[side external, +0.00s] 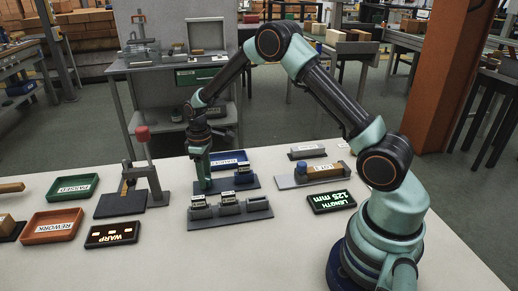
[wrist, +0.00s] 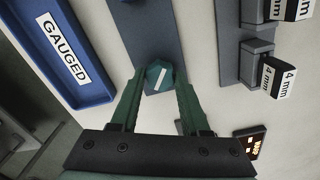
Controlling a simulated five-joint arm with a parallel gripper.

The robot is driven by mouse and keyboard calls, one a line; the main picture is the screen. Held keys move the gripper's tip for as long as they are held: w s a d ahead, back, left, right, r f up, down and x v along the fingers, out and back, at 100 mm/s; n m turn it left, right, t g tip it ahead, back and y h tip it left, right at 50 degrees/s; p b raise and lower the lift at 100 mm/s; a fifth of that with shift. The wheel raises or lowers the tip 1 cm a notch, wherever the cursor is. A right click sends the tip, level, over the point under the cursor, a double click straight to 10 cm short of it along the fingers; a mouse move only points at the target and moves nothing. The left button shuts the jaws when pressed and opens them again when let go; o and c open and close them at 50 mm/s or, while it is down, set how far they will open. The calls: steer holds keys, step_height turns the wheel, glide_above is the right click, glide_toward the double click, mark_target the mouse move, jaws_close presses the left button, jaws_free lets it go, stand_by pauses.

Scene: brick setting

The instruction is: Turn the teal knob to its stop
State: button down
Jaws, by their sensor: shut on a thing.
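The teal knob (wrist: 159,77) is a small faceted piece with a white pointer line, seen in the wrist view on a dark blue-grey plate (wrist: 143,28). The pointer line runs slantwise, towards the upper right of that view. My gripper (wrist: 160,82) is shut on the knob, one green finger on each side of it. In the side view my gripper (side external: 204,187) points straight down onto the left end of the plate (side external: 225,186), and the knob is hidden behind the fingers. No stop is visible to me.
A blue GAUGED tray (wrist: 62,55) lies beside the plate. In the side view, a WARP display (side external: 112,234), a REWORK tray (side external: 52,239) and a LENGTH display (side external: 331,201) surround the area.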

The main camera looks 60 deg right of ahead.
steer(key=m, duration=1.1)
steer(key=shift+m, duration=0.3)
stand_by(0.4)
steer(key=shift+c, duration=1.9)
jaws_free()
steer(key=shift+r, duration=0.15)
step_height(320, 180, up, 12)
